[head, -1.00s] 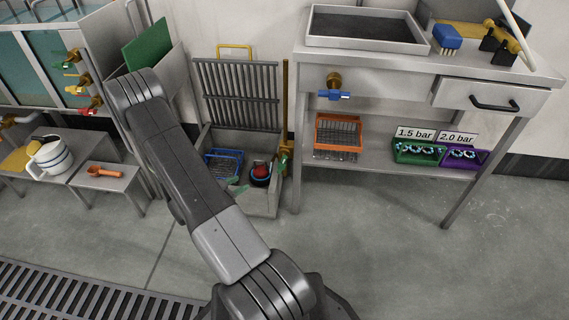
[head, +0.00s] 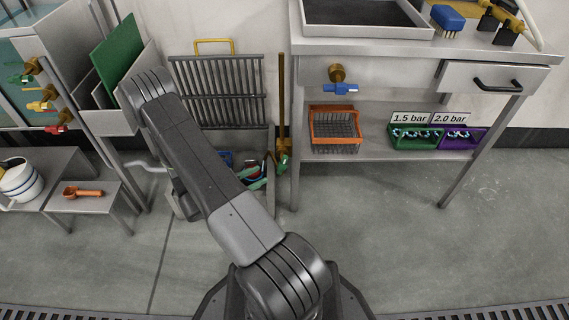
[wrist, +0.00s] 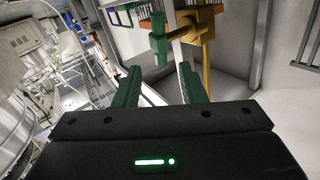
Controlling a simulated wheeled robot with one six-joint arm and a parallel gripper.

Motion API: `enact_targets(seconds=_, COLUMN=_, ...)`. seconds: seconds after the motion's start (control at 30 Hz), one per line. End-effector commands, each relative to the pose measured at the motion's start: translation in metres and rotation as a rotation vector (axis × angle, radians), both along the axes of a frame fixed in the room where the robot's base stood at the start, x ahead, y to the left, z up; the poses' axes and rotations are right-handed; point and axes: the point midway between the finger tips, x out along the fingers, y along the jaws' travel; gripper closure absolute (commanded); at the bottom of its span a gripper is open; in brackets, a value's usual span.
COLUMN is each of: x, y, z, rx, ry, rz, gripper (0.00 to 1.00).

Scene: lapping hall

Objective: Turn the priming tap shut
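A tap with a green handle (head: 283,162) sits low on an upright brass pipe (head: 281,100), just left of the bench's front leg. In the wrist view its green handle (wrist: 158,38) lies ahead of my gripper, beside the brass tap body (wrist: 198,25). No label shows which tap is the priming tap. My gripper (wrist: 158,84) has two green fingers spread apart, with nothing between them. The handle is beyond the fingertips, and I see no contact. In the head view my arm hides most of the gripper.
A blue-handled tap (head: 338,87) is under the bench (head: 400,47). Green, yellow and red-handled taps (head: 42,92) are at far left. An orange basket (head: 335,128) and green and purple bins (head: 460,136) stand on the bench shelf. A slatted rack (head: 218,90) is behind my arm. The right floor is clear.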

Motion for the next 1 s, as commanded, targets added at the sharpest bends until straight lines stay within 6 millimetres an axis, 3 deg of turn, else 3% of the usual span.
enact_targets(seconds=0.2, x=0.025, y=-0.040, z=-0.003, rx=0.001, ry=-0.001, rz=-0.004, gripper=0.63)
enact_targets(seconds=0.5, x=0.050, y=-0.079, z=-0.002, rx=0.002, ry=0.000, rz=-0.002, gripper=0.63)
enact_targets(seconds=0.97, x=0.057, y=-0.088, z=0.000, rx=0.001, ry=0.000, rz=0.001, gripper=0.63)
enact_targets(seconds=1.0, x=0.057, y=-0.088, z=0.000, rx=0.001, ry=0.000, rz=0.001, gripper=0.71)
